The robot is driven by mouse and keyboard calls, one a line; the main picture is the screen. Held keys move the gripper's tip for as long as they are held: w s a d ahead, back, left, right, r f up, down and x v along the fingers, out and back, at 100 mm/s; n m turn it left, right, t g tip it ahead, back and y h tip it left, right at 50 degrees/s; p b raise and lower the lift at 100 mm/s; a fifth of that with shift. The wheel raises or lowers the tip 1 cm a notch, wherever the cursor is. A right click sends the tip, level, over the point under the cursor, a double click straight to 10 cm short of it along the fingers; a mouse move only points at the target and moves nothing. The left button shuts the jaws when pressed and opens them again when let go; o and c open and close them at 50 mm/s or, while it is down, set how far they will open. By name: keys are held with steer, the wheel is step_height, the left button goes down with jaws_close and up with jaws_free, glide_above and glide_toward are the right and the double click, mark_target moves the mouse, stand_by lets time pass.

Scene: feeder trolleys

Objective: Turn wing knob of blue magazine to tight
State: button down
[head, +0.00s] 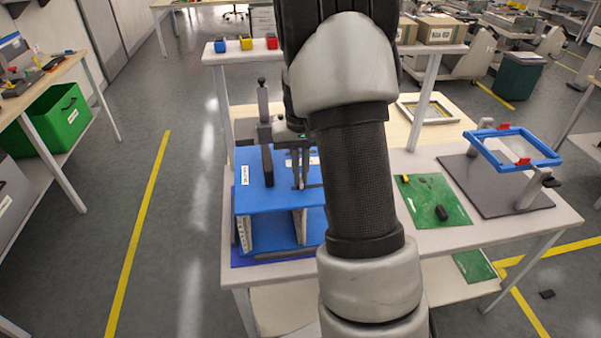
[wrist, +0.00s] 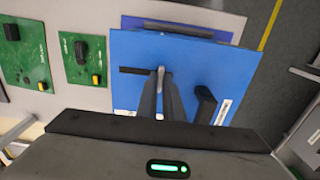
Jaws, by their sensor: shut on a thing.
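The blue magazine (head: 256,203) stands on the white table in the head view, left of my arm. In the wrist view its blue top (wrist: 212,68) fills the middle. My gripper (head: 299,186) points down onto that top. In the wrist view my gripper (wrist: 161,88) is shut on the wing knob (wrist: 161,74), a small light grey piece between the fingertips. Most of the knob is hidden by the fingers, so its exact angle is hard to tell.
A dark upright post (head: 265,135) rises from the magazine beside my gripper. Green boards (head: 432,200) lie to the right, with a blue frame (head: 513,150) on a fixture beyond. Small blue, yellow and red bins (head: 246,43) stand on the back shelf.

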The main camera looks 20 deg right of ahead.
steer(key=c, duration=1.9)
jaws_free()
step_height(320, 180, up, 17)
steer(key=shift+r+p, duration=0.2)
steer(key=shift+p, duration=0.2)
